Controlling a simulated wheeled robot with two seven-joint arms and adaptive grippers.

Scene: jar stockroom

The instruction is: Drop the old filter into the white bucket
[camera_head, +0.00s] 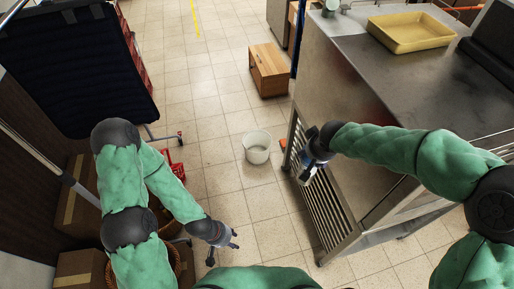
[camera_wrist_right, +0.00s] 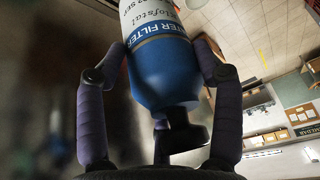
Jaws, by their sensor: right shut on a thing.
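The white bucket (camera_head: 257,147) stands upright on the tiled floor in the middle of the head view, and its visible inside looks empty. The old filter is a blue and white cylinder with printed lettering (camera_wrist_right: 165,75). My right gripper (camera_head: 308,170) is shut on the filter, with one finger on each side of it in the right wrist view. It holds the filter beside the metal cabinet's slatted front, to the right of the bucket and apart from it. My left gripper (camera_head: 225,252) is open and empty, low over the floor, nearer me than the bucket.
A metal cabinet (camera_head: 345,85) with a yellow tray (camera_head: 411,32) on top fills the right side. A wooden box (camera_head: 268,70) stands on the floor beyond the bucket. Cardboard boxes (camera_head: 78,205) and a dark rack (camera_head: 80,70) line the left.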

